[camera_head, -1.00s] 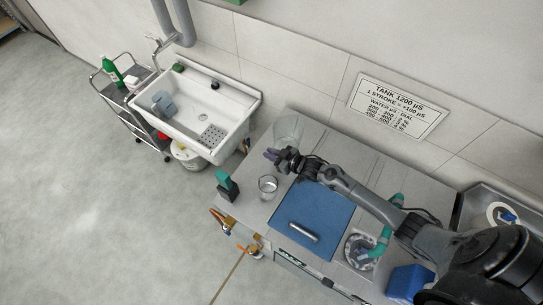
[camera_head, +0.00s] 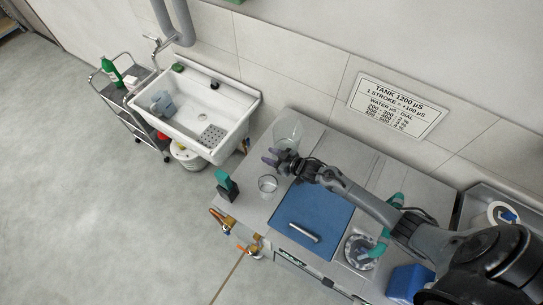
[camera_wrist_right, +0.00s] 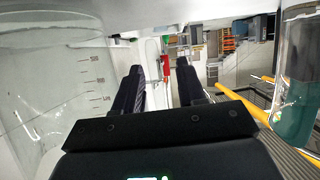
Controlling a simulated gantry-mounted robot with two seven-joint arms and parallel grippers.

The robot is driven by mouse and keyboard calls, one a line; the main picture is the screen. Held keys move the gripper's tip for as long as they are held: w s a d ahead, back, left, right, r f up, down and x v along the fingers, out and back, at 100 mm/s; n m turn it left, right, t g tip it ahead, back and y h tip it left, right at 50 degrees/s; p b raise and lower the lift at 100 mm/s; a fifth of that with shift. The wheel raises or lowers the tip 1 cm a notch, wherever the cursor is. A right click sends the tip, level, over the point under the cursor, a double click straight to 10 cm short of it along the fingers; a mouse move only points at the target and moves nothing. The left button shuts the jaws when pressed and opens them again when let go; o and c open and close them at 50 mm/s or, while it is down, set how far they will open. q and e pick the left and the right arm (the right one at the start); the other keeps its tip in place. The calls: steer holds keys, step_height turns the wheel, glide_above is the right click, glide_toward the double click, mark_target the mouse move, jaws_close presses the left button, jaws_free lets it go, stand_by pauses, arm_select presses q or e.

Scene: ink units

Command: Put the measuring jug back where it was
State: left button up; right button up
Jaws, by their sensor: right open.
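The measuring jug (camera_head: 288,128) is clear and stands at the back left corner of the grey worktop in the head view. It also fills the left of the right wrist view (camera_wrist_right: 50,80), with printed graduation marks. My right gripper (camera_head: 268,155) is just in front of the jug. In the right wrist view its two dark fingers (camera_wrist_right: 163,88) are apart with nothing between them, and the jug is to their left. I cannot tell whether a finger touches it. My left gripper is not in view.
A small clear beaker (camera_head: 267,184) stands close in front of the right gripper. A teal-and-dark device (camera_head: 227,185) is at the worktop's left edge. A blue lid (camera_head: 312,217) with a handle lies to the right, beneath my right arm. The sink (camera_head: 205,115) is further left.

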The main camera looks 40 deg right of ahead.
steer(key=shift+r, duration=0.15)
steer(key=shift+s+d+r, duration=0.15)
steer(key=shift+s+r, duration=0.05)
steer(key=shift+s, duration=0.25)
steer(key=p+v, duration=0.1)
steer(key=v, duration=0.8)
steer(key=s+a+r+g+h, duration=0.1)
steer(key=s+a+r+g, duration=0.2)
steer(key=s, duration=0.3)
steer(key=s+a+r+m+g+h, duration=0.1)
steer(key=s+a+r+g, duration=0.2)
steer(key=s, duration=0.4)
steer(key=s+a+r+g+h, duration=0.1)
steer(key=s+a+r+g, duration=0.2)
steer(key=s+a+r, duration=0.2)
steer(key=shift+s+a+r+m+h, duration=0.3)
steer(key=shift+s+a+m+h, duration=0.1)
steer(key=shift+s+a, duration=0.4)
steer(key=shift+w, duration=0.1)
